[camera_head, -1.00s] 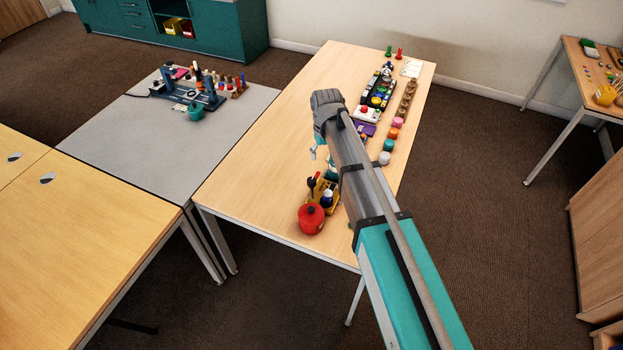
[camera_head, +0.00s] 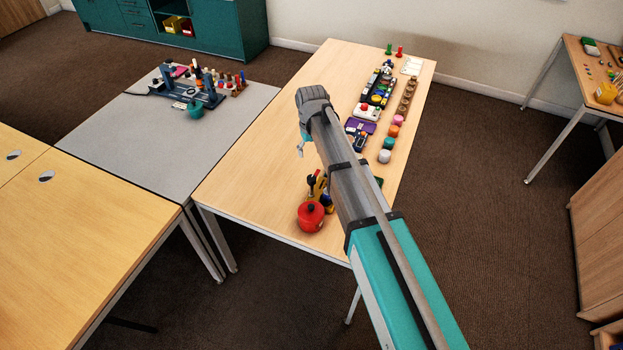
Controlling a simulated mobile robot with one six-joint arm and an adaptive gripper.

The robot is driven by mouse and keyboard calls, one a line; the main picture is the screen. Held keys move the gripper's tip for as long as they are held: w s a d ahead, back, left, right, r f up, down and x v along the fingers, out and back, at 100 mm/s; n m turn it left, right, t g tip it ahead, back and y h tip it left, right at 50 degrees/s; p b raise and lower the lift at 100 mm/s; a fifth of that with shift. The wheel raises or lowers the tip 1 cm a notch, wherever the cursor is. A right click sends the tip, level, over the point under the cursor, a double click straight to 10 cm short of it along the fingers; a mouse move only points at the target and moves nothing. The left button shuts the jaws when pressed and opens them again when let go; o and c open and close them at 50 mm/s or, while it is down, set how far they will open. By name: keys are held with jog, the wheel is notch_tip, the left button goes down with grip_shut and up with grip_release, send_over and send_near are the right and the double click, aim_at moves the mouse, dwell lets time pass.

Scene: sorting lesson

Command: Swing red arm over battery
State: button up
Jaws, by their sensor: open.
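My arm reaches over the light wood table (camera_head: 262,150). My gripper (camera_head: 301,149) hangs under the grey wrist at its end, above the middle of the table. Only a small part of it shows; it is open and nothing is seen in it. I cannot make out a red arm or a battery for sure.
A round red pot (camera_head: 311,217) and a partly hidden yellow holder (camera_head: 318,186) stand near the table's front edge. Several coloured round pieces (camera_head: 389,143) line the right side, with a dark tray (camera_head: 378,88) farther back. The table's left part is clear. A grey table (camera_head: 150,150) adjoins.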

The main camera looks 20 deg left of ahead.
aim_at(312, 178)
jog(key=shift+f+b, duration=6.25)
jog(key=shift+f, duration=0.2)
grip_shut()
